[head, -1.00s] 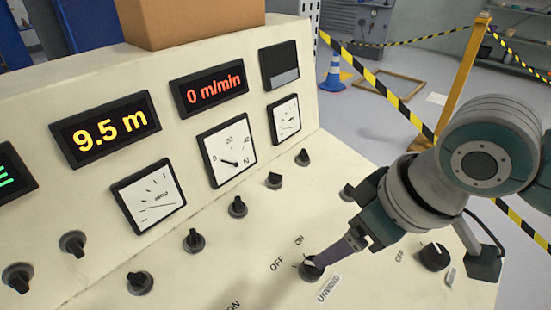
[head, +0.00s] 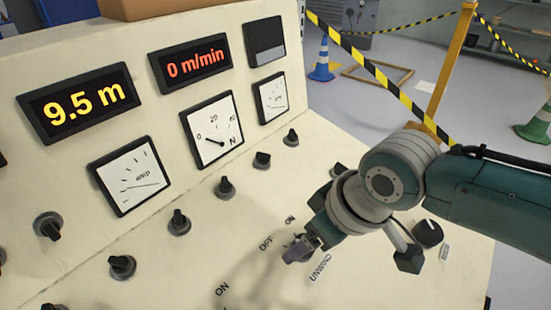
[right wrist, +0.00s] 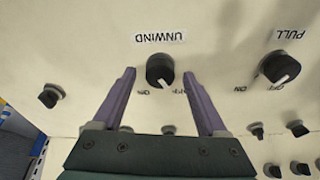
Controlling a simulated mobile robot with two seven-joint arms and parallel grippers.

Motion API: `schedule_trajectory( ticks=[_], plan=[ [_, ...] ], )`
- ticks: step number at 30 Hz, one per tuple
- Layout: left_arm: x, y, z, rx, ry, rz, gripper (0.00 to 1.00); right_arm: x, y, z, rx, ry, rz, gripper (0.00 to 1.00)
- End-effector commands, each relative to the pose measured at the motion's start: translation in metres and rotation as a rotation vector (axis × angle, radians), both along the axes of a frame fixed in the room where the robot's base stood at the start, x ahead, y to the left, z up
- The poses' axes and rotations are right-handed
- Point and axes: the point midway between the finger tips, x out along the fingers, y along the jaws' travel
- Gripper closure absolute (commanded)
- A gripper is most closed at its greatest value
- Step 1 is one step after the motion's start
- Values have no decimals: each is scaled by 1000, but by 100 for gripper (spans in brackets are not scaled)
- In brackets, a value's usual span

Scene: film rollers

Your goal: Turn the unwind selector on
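The unwind selector (right wrist: 160,68) is a round black knob with a white pointer line, under an upside-down UNWIND label (right wrist: 159,37) in the right wrist view. Its pointer slants toward the OFF mark. My right gripper (right wrist: 159,75) is open, one purple finger on each side of the knob, with gaps showing on both sides. In the head view my right gripper (head: 299,248) covers the knob beside the OFF and ON marks. My left gripper is not in view.
The cream console (head: 60,92) carries several other black knobs, including the PULL knob (right wrist: 281,68) next to the selector. Displays read 9.5 m (head: 84,104) and 0 m/min (head: 192,64). Striped tape (head: 385,85) hangs behind.

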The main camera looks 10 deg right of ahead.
Motion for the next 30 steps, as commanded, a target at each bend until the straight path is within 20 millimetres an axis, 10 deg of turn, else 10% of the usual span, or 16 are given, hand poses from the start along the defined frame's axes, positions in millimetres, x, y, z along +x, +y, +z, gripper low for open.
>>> schedule_trajectory(
  ticks=[19,30],
  plan=[
    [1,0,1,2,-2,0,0,0,0,0,0,1,-1,98],
    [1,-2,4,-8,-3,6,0,-1,0,1,6,6,-27,100]
  ],
)
